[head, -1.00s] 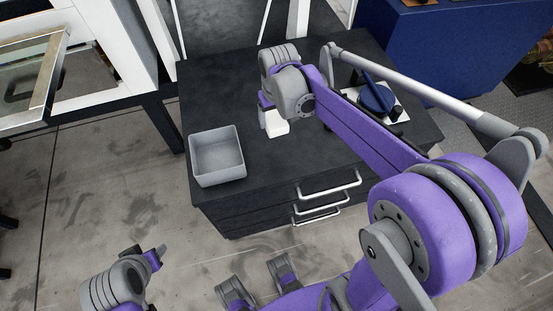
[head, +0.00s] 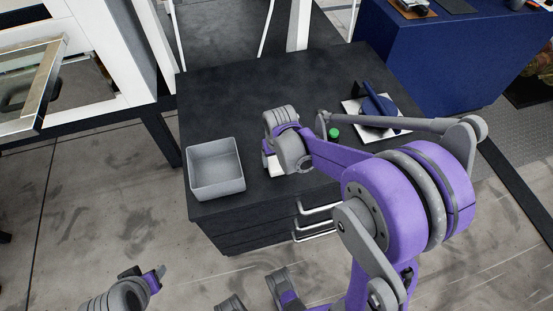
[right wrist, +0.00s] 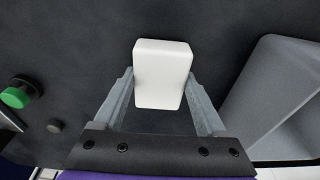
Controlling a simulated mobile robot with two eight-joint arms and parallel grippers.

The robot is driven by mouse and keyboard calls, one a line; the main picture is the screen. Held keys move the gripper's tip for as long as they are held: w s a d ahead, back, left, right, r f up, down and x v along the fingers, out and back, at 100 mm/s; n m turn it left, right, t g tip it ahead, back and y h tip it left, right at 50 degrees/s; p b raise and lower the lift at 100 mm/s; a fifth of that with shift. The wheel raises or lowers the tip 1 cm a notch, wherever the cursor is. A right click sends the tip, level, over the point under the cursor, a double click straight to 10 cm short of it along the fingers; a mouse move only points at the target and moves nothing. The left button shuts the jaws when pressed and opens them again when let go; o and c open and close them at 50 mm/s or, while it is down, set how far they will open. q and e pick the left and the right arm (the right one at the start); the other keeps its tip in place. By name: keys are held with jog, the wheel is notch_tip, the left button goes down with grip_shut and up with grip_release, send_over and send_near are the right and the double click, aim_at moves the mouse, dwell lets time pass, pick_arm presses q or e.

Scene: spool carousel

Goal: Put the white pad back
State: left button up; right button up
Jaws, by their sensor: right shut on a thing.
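My right gripper (head: 268,160) is shut on the white pad (head: 276,169), low over the dark cabinet top near its front edge. In the right wrist view the white pad (right wrist: 162,75), a rounded block, sits between the two grey fingers of the right gripper (right wrist: 161,88). I cannot tell whether the pad touches the cabinet top. My left gripper (head: 154,277) is at the lower left of the head view, over the floor and away from the cabinet; its jaw opening does not show clearly.
An empty grey bin (head: 216,187) stands left of the pad on the cabinet top (head: 230,100). A blue device (head: 378,105) on a white plate stands at the right, with a green button (head: 334,133) near it. The back of the top is clear. Drawer handles (head: 312,232) jut from the front.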

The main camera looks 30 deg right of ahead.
jog(key=shift+f, duration=0.15)
jog(key=o, duration=1.2)
jog(key=shift+o, duration=0.2)
jog(key=shift+r, duration=0.3)
notch_tip(320, 180, up, 10)
jog(key=s+r+p, duration=0.1)
jog(key=s+p, duration=0.1)
jog(key=s+a+n+t, duration=0.1)
jog(key=s+a, duration=0.2)
jog(key=s, duration=0.4)
jog(key=s+a+f+n+t, duration=0.1)
jog(key=s+a+t, duration=0.1)
jog(key=s, duration=0.5)
jog(key=shift+s+a+f+n, duration=0.25)
jog(key=shift+s+a+n, duration=0.15)
jog(key=shift+a, duration=0.5)
